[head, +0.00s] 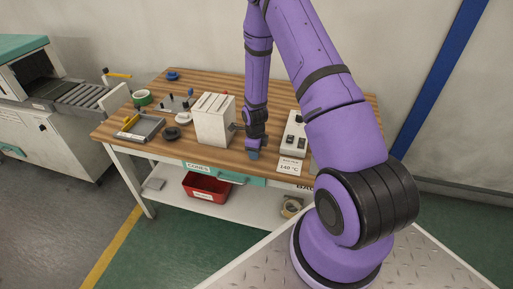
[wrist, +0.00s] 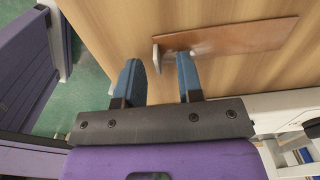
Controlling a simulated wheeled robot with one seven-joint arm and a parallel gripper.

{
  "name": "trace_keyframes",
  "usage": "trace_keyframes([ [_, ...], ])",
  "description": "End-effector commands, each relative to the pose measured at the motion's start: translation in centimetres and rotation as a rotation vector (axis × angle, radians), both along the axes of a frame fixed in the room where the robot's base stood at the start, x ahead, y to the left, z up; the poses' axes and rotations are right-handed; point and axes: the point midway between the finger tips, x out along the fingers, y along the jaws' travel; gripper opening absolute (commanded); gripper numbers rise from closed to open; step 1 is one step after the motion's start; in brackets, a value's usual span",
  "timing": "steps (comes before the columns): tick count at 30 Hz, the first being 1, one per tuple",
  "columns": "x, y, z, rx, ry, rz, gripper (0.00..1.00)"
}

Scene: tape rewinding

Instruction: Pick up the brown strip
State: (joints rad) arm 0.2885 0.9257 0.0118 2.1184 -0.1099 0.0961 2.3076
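The brown strip (wrist: 245,36) lies flat on the wooden tabletop in the wrist view, running from the upper right toward the middle. A small pale upright tab (wrist: 156,57) stands at its left end. My gripper (wrist: 160,68) is open, with its two blue fingers apart and nothing seen held between them. The strip's left end and the tab appear in the gap just ahead of the fingertips; contact cannot be told. In the head view my gripper (head: 253,154) is low at the table's front edge, and I cannot make out the strip there.
A white box (head: 212,122) stands left of my gripper. A pale unit (head: 293,137) with a 140 °C label stands right. A tray (head: 142,128) and green tape roll (head: 142,97) sit farther left on the table (head: 180,153). A red bin (head: 206,188) is on the lower shelf.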

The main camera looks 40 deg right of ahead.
Motion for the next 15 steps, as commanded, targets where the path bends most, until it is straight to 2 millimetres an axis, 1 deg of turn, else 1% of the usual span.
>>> trace_keyframes([
  [3,0.01,0.01,0.02,0.000,0.000,0.000,0.34],
  [4,0.00,0.01,0.02,0.000,0.000,0.000,0.32],
  [5,-0.01,0.01,0.02,0.000,0.000,0.000,0.25],
  [6,-0.01,0.01,0.02,0.000,0.000,0.000,0.16],
  [8,-0.01,0.01,0.03,0.000,0.000,0.000,0.02],
  [9,-0.01,0.01,0.03,0.000,0.000,0.000,0.00],
  [15,-0.01,0.02,0.03,0.000,0.000,0.000,0.00],
])
